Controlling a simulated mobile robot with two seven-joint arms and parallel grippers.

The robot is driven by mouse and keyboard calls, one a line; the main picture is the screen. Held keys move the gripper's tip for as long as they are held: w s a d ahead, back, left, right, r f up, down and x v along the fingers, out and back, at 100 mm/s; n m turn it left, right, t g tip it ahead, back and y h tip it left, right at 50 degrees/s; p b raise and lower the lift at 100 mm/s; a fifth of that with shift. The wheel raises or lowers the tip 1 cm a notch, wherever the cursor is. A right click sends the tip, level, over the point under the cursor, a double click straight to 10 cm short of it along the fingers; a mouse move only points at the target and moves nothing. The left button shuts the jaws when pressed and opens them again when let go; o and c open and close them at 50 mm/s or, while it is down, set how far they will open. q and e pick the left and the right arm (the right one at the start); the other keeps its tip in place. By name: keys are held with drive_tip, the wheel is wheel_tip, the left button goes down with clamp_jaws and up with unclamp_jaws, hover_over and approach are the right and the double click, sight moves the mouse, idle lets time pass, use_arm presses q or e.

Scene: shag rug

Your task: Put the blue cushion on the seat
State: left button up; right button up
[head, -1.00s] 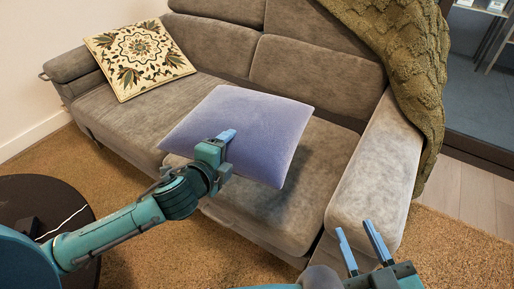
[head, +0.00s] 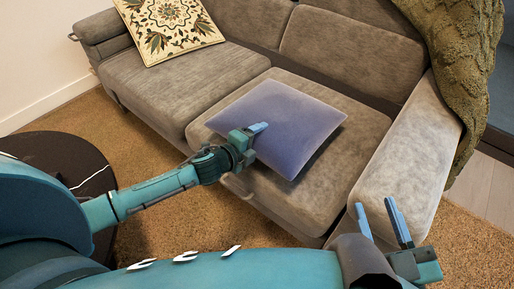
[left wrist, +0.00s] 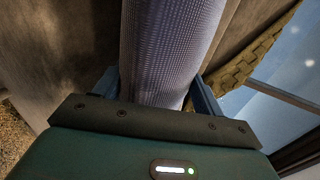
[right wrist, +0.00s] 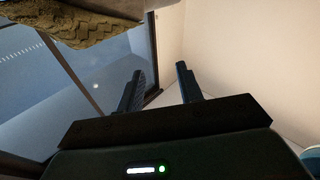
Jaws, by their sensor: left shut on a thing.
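The blue cushion (head: 287,122) lies flat over the right-hand seat (head: 318,200) of the grey sofa in the head view. I cannot tell whether it rests on the seat or hangs just above it. My left gripper (head: 257,130) is shut on the cushion's near-left edge. In the left wrist view the cushion (left wrist: 170,45) fills the space between the two fingers. My right gripper (head: 382,222) is open and empty, in front of the sofa's right armrest. Its two fingers stand apart in the right wrist view (right wrist: 160,88).
A patterned cushion (head: 168,25) leans at the sofa's left end. A green knitted throw (head: 462,60) hangs over the right armrest (head: 408,165). A dark round table (head: 65,160) stands at the left on the brown shag rug (head: 140,125).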

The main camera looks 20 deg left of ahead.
use_arm(q)
drive_tip(key=shift+f, duration=0.85)
drive_tip(key=o, duration=0.9)
drive_tip(key=p+v, duration=0.3)
drive_tip(key=v, duration=0.9)
